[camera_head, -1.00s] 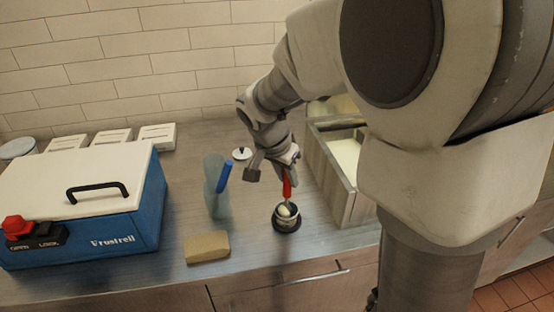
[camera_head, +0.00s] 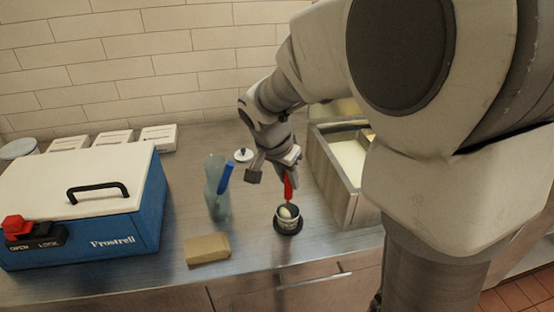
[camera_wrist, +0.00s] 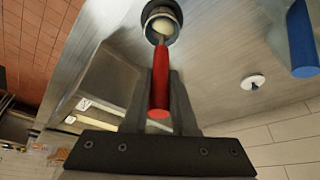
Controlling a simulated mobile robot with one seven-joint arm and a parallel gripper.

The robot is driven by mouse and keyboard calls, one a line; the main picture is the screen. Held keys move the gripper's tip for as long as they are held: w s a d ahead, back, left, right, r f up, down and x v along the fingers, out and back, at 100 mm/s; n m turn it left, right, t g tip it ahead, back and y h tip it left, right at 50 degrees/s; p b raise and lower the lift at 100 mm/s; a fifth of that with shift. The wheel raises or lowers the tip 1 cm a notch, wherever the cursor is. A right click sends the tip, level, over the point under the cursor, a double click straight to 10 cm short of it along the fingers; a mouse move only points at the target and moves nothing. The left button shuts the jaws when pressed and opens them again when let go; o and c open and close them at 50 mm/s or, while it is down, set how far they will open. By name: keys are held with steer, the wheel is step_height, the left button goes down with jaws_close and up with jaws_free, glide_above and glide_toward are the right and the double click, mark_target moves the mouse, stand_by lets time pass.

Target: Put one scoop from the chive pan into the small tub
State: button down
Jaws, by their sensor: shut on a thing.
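My gripper (camera_head: 288,172) is shut on the red handle of a scoop (camera_wrist: 160,72) and holds it nearly upright. The small tub (camera_head: 288,227) is a dark-based round cup near the counter's front; it also shows at the top of the wrist view (camera_wrist: 147,20). The scoop's head is at the tub's mouth, with a pale rounded lump there. I cannot tell whether the lump is still on the scoop or rests in the tub. A framed box (camera_head: 330,177) at the right holds pale contents; my arm hides part of it, and I cannot tell which pan is chive.
A clear bluish holder (camera_head: 217,207) with a blue-handled tool (camera_head: 225,178) stands left of the tub. A tan block (camera_head: 207,249) lies at front left. A small lid (camera_head: 243,155) lies behind. A blue-and-white cooler (camera_head: 90,210) fills the left.

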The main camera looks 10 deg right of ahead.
steer(key=shift+s+a+b, duration=0.3)
steer(key=shift+a+b, duration=0.1)
steer(key=shift+a, duration=0.2)
stand_by(1.1)
steer(key=shift+w+d, duration=0.3)
steer(key=shift+d, duration=0.25)
stand_by(0.5)
steer(key=shift+r+p, duration=2.65)
steer(key=shift+r, duration=1.9)
